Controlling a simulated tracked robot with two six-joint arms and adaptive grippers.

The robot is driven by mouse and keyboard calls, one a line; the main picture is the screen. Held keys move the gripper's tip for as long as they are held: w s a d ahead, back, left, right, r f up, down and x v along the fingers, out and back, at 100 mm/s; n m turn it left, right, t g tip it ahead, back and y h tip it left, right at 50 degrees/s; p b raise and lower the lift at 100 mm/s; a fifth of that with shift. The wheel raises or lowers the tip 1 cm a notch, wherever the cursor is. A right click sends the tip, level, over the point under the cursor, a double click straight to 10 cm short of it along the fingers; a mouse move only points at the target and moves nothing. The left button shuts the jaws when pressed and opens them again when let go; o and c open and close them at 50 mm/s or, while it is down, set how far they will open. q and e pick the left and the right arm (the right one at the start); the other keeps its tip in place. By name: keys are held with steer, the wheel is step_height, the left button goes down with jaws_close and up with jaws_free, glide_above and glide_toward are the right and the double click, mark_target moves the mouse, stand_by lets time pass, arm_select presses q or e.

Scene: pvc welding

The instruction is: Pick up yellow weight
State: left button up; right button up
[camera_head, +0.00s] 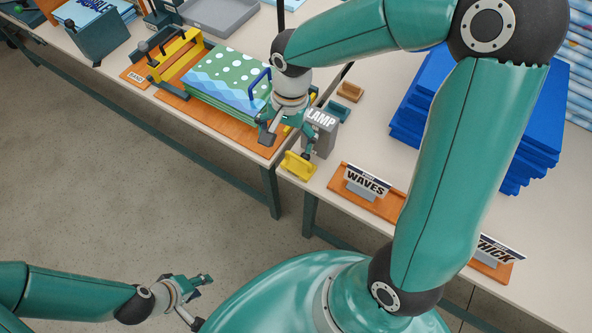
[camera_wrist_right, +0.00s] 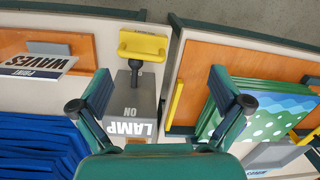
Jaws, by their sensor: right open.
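The yellow weight (camera_head: 299,165) is a handle-shaped block at the table's front edge, beside the grey lamp box (camera_head: 321,133). In the right wrist view the weight (camera_wrist_right: 143,45) lies beyond the fingers, with the box's dark knob just in front of it. My right gripper (camera_head: 286,142) is open and empty over the gap between the tables. The weight is not between its fingers; in the right wrist view the gripper (camera_wrist_right: 163,90) has its fingers spread wide. My left gripper (camera_head: 203,302) is open and empty over the floor, far from the weight.
A brown block (camera_head: 350,92) and a teal block (camera_head: 337,112) stand behind the lamp box. Patterned sheets (camera_head: 222,80) lie on an orange board to the left. The WAVES sign (camera_head: 366,181) stands to the right. Blue sheets (camera_head: 535,110) are stacked further back.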

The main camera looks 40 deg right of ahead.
step_height(320, 180, up, 4)
steer(key=m+h, duration=0.1)
steer(key=m, duration=0.1)
glide_above(300, 159)
steer(key=w, duration=0.1)
steer(key=shift+m, duration=0.3)
steer(key=f, duration=0.7)
steer(key=f+b, duration=0.1)
steer(key=f, duration=0.2)
steer(key=shift+s+d+f, duration=0.1)
steer(key=shift+d+f, duration=0.1)
steer(key=shift+d, duration=0.05)
steer(key=shift+s+a+f, duration=0.15)
steer(key=shift+f, duration=1.2)
steer(key=shift+s+a+f, duration=0.1)
steer(key=shift+f, duration=1.25)
steer(key=shift+s, duration=0.15)
steer(key=c, duration=1.7)
steer(key=shift+o, duration=0.2)
